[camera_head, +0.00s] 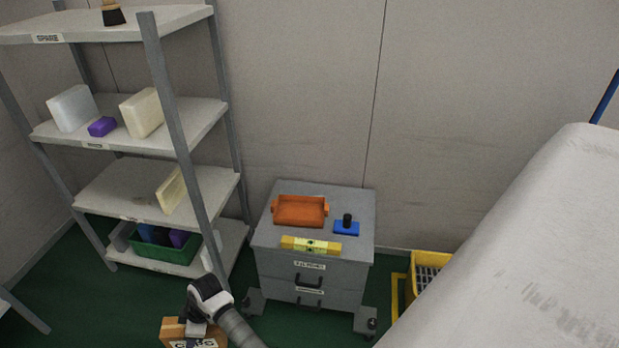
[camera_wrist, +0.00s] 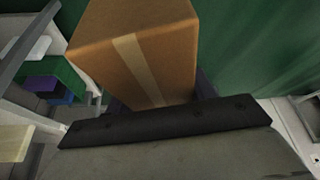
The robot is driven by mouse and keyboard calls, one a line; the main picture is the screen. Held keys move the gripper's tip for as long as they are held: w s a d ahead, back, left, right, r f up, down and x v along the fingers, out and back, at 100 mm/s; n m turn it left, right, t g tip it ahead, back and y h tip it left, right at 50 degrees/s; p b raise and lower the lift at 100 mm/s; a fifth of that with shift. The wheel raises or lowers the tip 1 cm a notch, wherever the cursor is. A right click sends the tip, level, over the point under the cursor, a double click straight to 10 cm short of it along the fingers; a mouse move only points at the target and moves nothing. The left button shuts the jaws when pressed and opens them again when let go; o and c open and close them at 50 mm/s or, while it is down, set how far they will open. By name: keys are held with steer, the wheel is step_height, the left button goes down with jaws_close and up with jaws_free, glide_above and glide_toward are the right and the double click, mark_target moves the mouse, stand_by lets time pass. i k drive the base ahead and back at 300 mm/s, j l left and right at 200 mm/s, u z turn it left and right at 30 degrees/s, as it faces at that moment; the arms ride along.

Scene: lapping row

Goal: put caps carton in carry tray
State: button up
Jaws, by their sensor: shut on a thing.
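A brown caps carton (camera_head: 172,332) with a tape strip is at the bottom edge of the head view, partly cut off and partly behind my gripper (camera_head: 196,325). My gripper is shut on it and holds it low, in front of the shelf rack. In the wrist view the carton (camera_wrist: 135,45) fills the upper middle, with dark fingers at its two sides. An orange tray with raised sides, the likely carry tray (camera_head: 300,222), sits on top of the grey drawer cabinet. It looks empty and is apart from my gripper, up and to the right in the head view.
The grey cabinet (camera_head: 312,275) also bears a yellow level (camera_head: 311,245) in front of the tray and a blue block with a black knob (camera_head: 346,228) right of it. A shelf rack (camera_head: 180,120) stands left. A large pale surface (camera_head: 540,240) fills the right; a yellow crate (camera_head: 428,268) is beside it.

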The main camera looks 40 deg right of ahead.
mark_target(300, 214)
steer(key=k+l+z, duration=0.15)
steer(key=l, duration=0.7)
steer(key=l+z, duration=0.1)
steer(key=l, duration=0.7)
steer(key=k, duration=0.05)
